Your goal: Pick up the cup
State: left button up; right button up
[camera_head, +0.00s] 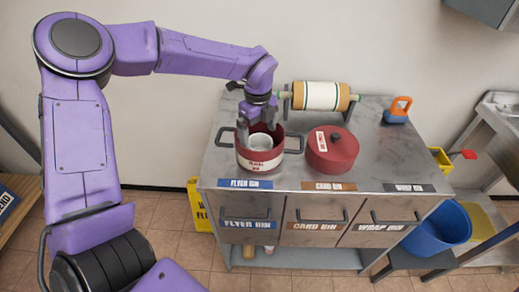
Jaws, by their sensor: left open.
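A white cup (261,141) stands inside a red pot (260,164) with dark side handles, on the left of the metal counter. The pot has a white label on its front. My left gripper (257,122) points down over the pot, with its fingers open and low at the pot's opening, close to the cup. The gripper hides the back part of the pot, and I cannot tell whether a finger touches the cup. My right gripper is out of view.
A red lid (331,151) lies right of the pot. A roll on a stand (321,96) and an orange-handled item (397,110) are behind. The counter (385,152) is clear at right. A blue bucket (440,229) stands below, right of the drawers.

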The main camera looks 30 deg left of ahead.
aim_at(260, 142)
pick_arm(q)
jog(key=f, duration=0.1)
jog(key=f+p, duration=0.1)
jog(key=f, duration=0.3)
jog(key=shift+w+d, duration=0.1)
jog(key=shift+w, duration=0.15)
jog(key=c, duration=0.8)
